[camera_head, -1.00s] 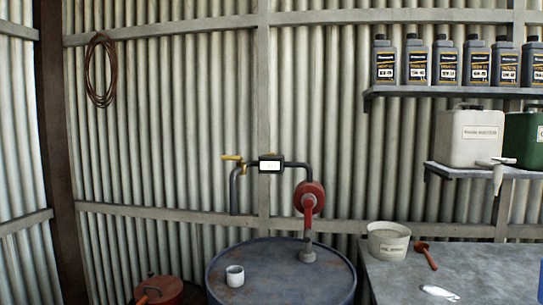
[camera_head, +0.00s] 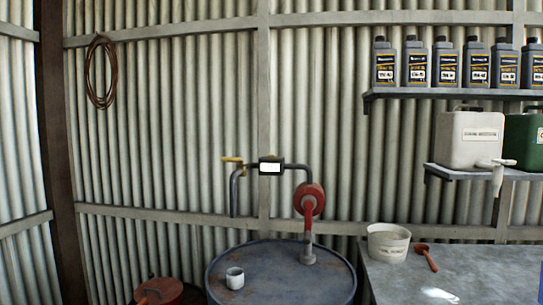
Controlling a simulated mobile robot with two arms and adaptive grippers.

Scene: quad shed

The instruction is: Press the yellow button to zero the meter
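The meter (camera_head: 270,167) is a small dark box with a bright white display, set in the pipe of a red hand pump (camera_head: 309,200) on a drum. A yellow lever or tap handle (camera_head: 232,159) sits at the left end of the pipe, above the downturned spout (camera_head: 233,195). Neither of my grippers is in view.
A blue-grey drum (camera_head: 290,285) carries a white cup (camera_head: 235,278). A red can (camera_head: 158,290) stands left of it. A bench (camera_head: 480,265) at right holds a bucket (camera_head: 388,243) and red scoop (camera_head: 426,256). Shelves above hold bottles and jerrycans. Air before the meter is clear.

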